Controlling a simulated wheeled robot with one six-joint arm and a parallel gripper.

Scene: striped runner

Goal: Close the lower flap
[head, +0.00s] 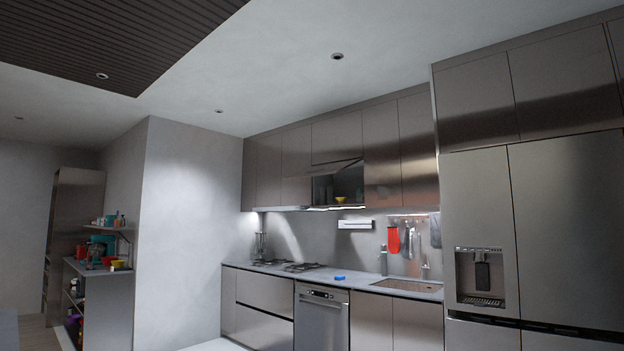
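The lower flap (336,163) is a metallic panel in the row of wall cabinets, seen small and far off. It is tilted up and outward, so the dark compartment (323,190) below it stands open. A small yellow object (341,199), perhaps a bowl, sits inside the compartment. The closed panel (336,138) above the flap is flush with its neighbours. My gripper is not in view.
Below run a counter with a hob (290,266), a blue item (340,278), a sink (405,286) and a dishwasher (321,318). A large fridge (570,230) stands at right. A white wall (195,230) juts out left, beside cluttered shelves (98,271).

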